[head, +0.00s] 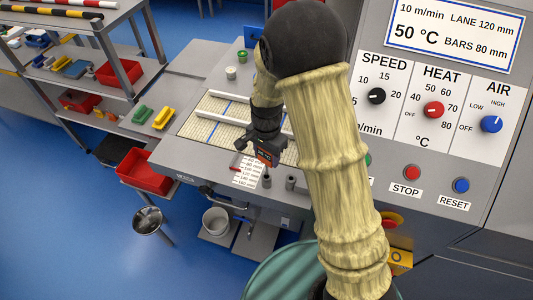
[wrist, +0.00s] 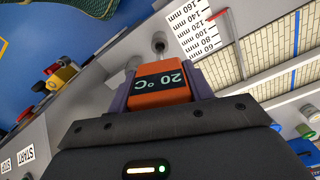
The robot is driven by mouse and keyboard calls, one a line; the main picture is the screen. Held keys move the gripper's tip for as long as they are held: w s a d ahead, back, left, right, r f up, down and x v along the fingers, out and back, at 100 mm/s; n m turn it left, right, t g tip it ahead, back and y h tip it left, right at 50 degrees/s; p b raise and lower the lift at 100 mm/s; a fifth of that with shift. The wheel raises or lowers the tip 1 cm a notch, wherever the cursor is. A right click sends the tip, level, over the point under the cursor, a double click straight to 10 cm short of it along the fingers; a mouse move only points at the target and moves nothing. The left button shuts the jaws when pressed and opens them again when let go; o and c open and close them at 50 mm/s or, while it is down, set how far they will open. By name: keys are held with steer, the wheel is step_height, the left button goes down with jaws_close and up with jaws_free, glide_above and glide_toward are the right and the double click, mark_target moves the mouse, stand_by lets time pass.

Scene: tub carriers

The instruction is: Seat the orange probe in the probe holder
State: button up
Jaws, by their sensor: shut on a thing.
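My gripper (head: 264,155) is shut on the orange probe (wrist: 160,98), which has a dark display reading 20 °C. The fingers (wrist: 158,82) clasp its sides in the wrist view. The probe is above the front ledge of the machine, and its lower end is hidden. Two small grey cylinders stand on that ledge: one (head: 267,181) just below my gripper, the other (head: 290,183) to its right. They also appear beyond the probe in the wrist view, one with a dark opening (wrist: 159,43). I cannot tell which is the probe holder. The probe appears apart from both.
A millimetre scale card (head: 247,172) lies left of the cylinders. Behind are the belt and white bars (head: 240,110). A control panel with a red STOP button (head: 412,172) is at right. A red bin (head: 145,171) and a white bucket (head: 216,221) are at lower left.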

mark_target(266, 174)
steer(key=shift+f+b, duration=1.9)
steer(key=shift+f, duration=1.15)
stand_by(0.7)
steer(key=o, duration=1.2)
step_height(266, 174, up, 17)
steer(key=b, duration=0.3)
steer(key=shift+r, duration=0.2)
